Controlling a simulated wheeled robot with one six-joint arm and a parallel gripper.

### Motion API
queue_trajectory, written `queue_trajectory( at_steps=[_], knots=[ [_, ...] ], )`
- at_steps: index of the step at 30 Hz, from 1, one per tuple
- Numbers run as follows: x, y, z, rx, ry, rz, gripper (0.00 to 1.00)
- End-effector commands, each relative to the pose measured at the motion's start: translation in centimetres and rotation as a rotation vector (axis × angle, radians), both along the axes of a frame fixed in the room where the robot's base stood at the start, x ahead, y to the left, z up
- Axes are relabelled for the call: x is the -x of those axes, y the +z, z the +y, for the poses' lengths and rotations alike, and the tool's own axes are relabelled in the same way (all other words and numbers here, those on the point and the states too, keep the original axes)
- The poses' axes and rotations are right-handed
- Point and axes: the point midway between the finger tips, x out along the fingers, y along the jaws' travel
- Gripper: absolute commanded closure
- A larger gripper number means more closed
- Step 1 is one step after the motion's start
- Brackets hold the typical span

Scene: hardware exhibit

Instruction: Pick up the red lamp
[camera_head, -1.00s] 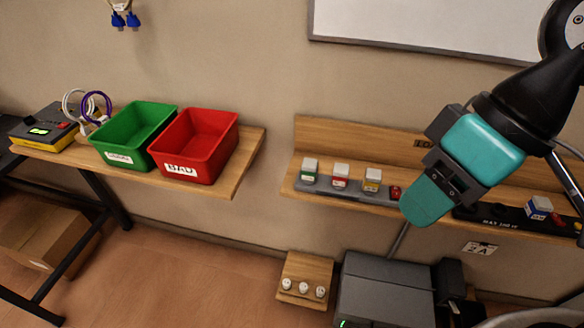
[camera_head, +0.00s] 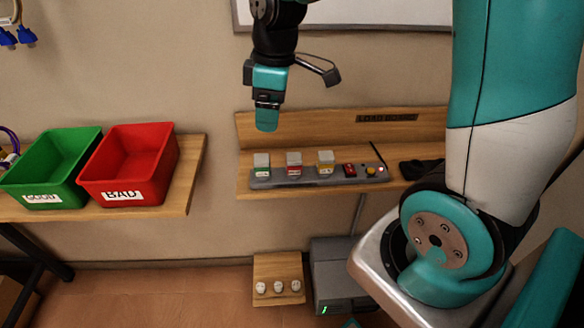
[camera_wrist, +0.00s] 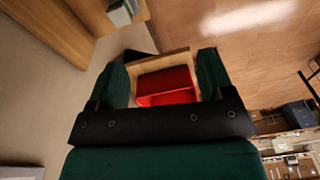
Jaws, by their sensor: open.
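The red lamp (camera_head: 294,164), a small block with a pale top and red lower part, stands in the middle of a row of three on a grey panel (camera_head: 345,179) on the wall shelf. A green one (camera_head: 262,165) is at its left and a yellow one (camera_head: 326,162) at its right. My gripper (camera_head: 267,122) hangs above and slightly left of the red lamp in the head view, empty. In the wrist view my gripper (camera_wrist: 164,82) shows two separated green fingers. A red boxy thing (camera_wrist: 166,86) appears beyond them; I cannot tell exactly what it is.
A green bin (camera_head: 45,197) and a red bin (camera_head: 123,194) marked BAD stand on a wooden table (camera_head: 180,203) at left. A red button and a yellow knob sit right of the lamps. My arm covers the right side. A socket board (camera_head: 279,292) is below.

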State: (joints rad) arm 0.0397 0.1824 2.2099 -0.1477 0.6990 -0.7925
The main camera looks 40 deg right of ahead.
Motion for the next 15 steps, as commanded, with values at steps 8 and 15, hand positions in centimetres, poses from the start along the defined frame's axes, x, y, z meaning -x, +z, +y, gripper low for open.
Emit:
queue_trajectory(
  at_steps=[8, 15],
  knots=[
    [-4.1, -5.6, -8.4, 0.107, 0.112, 0.040, 0.26],
    [-4.1, -9.5, -9.0, 0.113, 0.127, 0.050, 0.26]
  ],
)
